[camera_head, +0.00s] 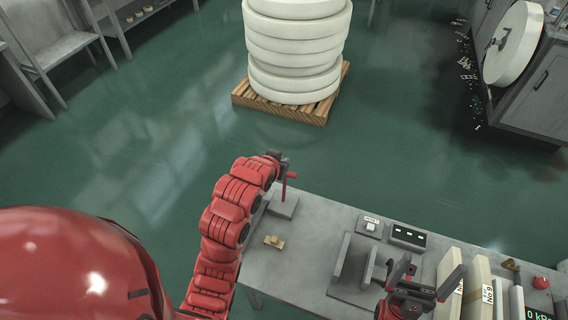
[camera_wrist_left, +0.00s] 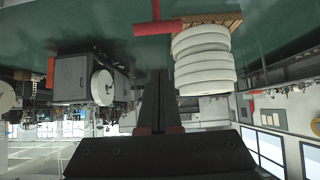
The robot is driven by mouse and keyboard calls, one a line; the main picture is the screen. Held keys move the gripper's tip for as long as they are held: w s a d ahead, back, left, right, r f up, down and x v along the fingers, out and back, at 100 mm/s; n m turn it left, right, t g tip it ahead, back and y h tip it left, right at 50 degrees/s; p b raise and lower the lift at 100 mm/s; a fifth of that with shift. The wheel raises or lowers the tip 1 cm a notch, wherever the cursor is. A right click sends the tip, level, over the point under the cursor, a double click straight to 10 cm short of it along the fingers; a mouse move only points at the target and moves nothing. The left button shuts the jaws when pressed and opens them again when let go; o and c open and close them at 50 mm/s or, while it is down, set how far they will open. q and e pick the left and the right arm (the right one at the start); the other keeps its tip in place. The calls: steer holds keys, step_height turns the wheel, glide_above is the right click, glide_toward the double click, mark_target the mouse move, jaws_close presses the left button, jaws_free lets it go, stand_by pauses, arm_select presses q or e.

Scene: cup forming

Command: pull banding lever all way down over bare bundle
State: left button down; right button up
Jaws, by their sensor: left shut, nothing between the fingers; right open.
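The banding lever (camera_head: 286,178) is a red bar with a crosspiece, standing on a grey base plate (camera_head: 283,207) at the table's far left corner. In the left wrist view, the red lever (camera_wrist_left: 157,27) shows at the top, beyond the fingertips. My left gripper (camera_head: 275,156) is at the lever's upper end, shut and empty; its dark fingers (camera_wrist_left: 156,78) are together in the wrist view. Whether it touches the lever I cannot tell. A small tan piece (camera_head: 274,242) lies on the table; I cannot tell if it is the bundle. My right gripper (camera_head: 429,274) is open and empty.
The grey table (camera_head: 318,210) carries upright grey plates (camera_head: 354,268), a dark button box (camera_head: 408,237), large pale slabs (camera_head: 476,285) and a red button (camera_head: 541,283). Stacked white rolls (camera_head: 296,50) stand on a wooden pallet (camera_head: 310,111) behind. The table's left part is mostly clear.

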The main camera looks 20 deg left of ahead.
mark_target(284, 187)
arm_select(q)
steer(key=p+x, duration=0.5)
steer(key=x, duration=0.4)
steer(key=s, duration=0.1)
steer(key=s+p, duration=0.2)
steer(key=shift+s+a+f, duration=0.15)
steer(key=shift+s+f, duration=0.15)
steer(key=shift+s, duration=0.1)
steer(key=shift+s+f, duration=0.1)
steer(key=shift+f, duration=0.1)
